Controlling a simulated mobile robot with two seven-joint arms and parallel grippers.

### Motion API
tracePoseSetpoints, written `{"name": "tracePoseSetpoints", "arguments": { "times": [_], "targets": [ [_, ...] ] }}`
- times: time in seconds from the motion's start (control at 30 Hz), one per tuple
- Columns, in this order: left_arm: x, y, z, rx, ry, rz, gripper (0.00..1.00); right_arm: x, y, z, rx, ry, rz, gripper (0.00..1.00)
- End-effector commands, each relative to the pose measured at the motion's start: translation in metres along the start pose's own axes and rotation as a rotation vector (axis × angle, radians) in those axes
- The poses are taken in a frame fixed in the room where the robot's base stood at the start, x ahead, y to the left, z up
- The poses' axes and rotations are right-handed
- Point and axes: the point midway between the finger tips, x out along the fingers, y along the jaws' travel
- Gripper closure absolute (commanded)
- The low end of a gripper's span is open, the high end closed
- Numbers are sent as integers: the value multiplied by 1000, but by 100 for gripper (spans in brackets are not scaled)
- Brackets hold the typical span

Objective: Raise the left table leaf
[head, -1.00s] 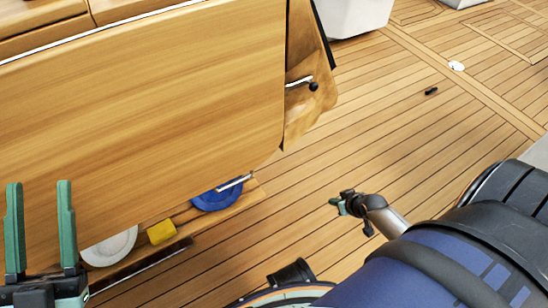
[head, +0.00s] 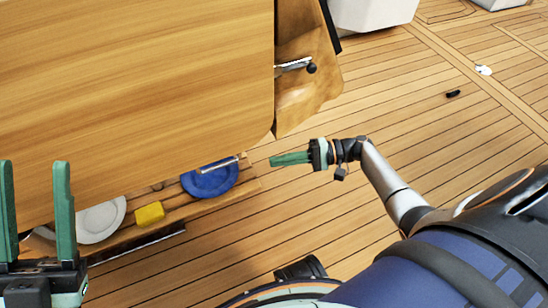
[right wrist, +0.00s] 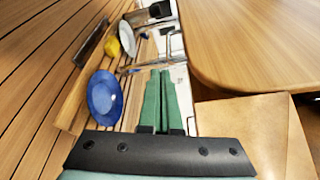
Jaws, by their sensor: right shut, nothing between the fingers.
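The table leaf (head: 130,90) is a large wooden panel with a rounded lower corner, filling the upper left of the head view. It also shows at the upper right of the right wrist view (right wrist: 260,40). My right gripper (head: 272,161) is shut and empty, just right of and below the leaf's rounded corner, apart from it in the picture. Its closed green fingers (right wrist: 161,73) point along the gap between shelf and leaf. My left gripper (head: 33,163) is open at the lower left, its fingers overlapping the leaf in the picture; contact cannot be told.
A low wooden shelf holds a blue plate (head: 211,178), a yellow block (head: 149,213) and a white plate (head: 103,220). A black-knobbed lever (head: 311,68) sits on the wooden end panel (head: 305,95). The plank deck (head: 400,140) at right is mostly clear.

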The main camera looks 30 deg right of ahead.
Motion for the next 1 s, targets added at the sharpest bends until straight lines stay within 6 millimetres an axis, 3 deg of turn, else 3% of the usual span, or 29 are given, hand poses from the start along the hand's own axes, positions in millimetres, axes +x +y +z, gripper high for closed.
{"name": "tracePoseSetpoints", "arguments": {
  "times": [0.4,0.7,1.0],
  "targets": [
    [-12,8,14,9,-12,6,50,90,2,0,-4,-2,0,100],
    [-5,4,7,5,-8,3,50,74,1,31,-2,2,3,100],
    [-5,4,6,4,-6,2,50,71,1,38,-1,3,3,100]
  ]
}}
